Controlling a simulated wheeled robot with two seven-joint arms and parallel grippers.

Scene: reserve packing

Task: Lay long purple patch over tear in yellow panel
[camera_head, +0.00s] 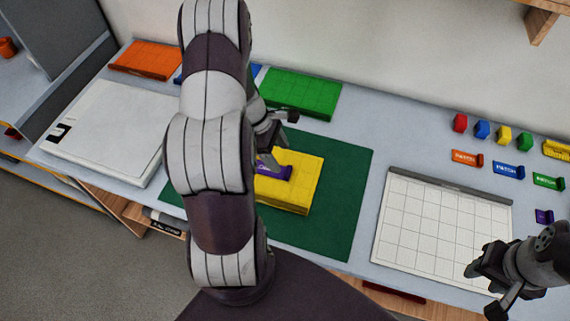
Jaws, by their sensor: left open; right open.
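The yellow panel (299,193) lies on a green mat (342,170) in the middle of the table, its left part hidden behind my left arm. A long purple patch (274,171) lies on top of the yellow panel, partly hidden by my arm and gripper. No tear shows; I cannot tell whether the patch covers one. My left gripper (274,150) is open just above the patch's upper end, and I cannot tell whether it touches. My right gripper (481,288) is open and empty at the front right, by the white grid board.
A white grid board (440,225) lies on the right. Orange (146,58) and green (301,93) panels lie at the back. A white box (112,127) is at the left.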

